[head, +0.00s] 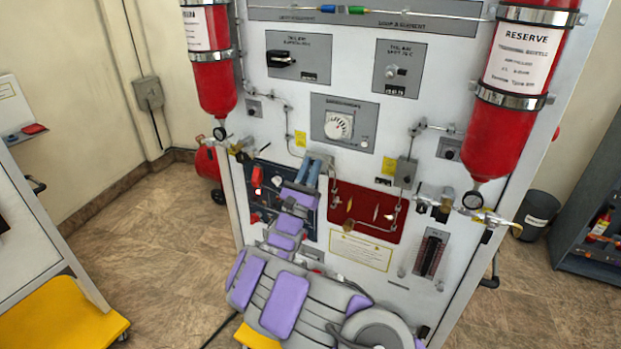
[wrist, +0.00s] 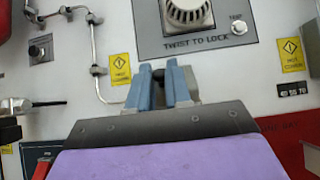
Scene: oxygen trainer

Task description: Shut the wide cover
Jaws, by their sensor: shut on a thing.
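My gripper (head: 316,166) is at the white panel (head: 290,110), above and between a dark blue inset panel (head: 262,208) and a red inset panel (head: 362,232). In the wrist view, the blue fingers of my gripper (wrist: 158,78) are shut on a small dark knob (wrist: 158,74), mostly hidden between them. A grey piece shows around the fingertips. I cannot tell which part is the wide cover, or how far open it is; my arm and fingers hide part of this area.
A round dial unit (head: 339,125) sits just above my gripper. Thin pipes run beside it. Red cylinders hang at the left (head: 212,75) and right (head: 503,95), with valves below. A small grey box (head: 405,172) stands right of my gripper. Open floor lies to the left.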

